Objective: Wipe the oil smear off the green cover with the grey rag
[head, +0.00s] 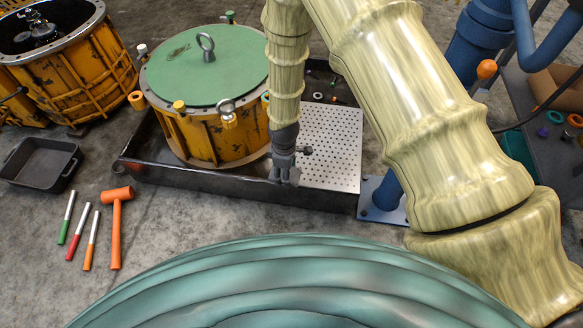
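The green cover (222,77) lies on top of the orange drum-shaped housing (215,142), which stands in a dark tray. A dark oil smear (178,53) is on the cover's far left part, left of a grey ring bolt. My gripper (285,180) points down in front of the housing's right side, beside the perforated plate and lower than the cover. It is small and dark here, and I cannot tell whether its fingers are open or shut. I cannot make out the grey rag anywhere in this view.
The dark tray (210,184) has a perforated metal plate (332,150) at its right. An orange mallet (117,225) and several coloured-handled tools lie on the floor at left, near an empty black bin (38,164). A blue post (390,190) stands right of the plate.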

